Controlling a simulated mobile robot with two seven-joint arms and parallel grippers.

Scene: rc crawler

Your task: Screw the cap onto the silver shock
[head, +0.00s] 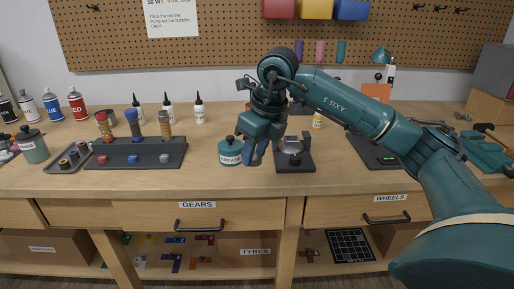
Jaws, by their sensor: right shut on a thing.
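My right gripper (255,153) points down over the bench, just right of a teal jar and left of a dark stand (293,165). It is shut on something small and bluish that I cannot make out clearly. A grey tray (51,164) left of the rack holds small round parts, perhaps caps. I cannot tell which shock is silver. My left gripper is out of view.
The teal jar (230,155) stands close beside my right gripper. Bottles (77,105) line the back left, with white dropper bottles (199,110) nearby. The bench front between rack and jar is clear.

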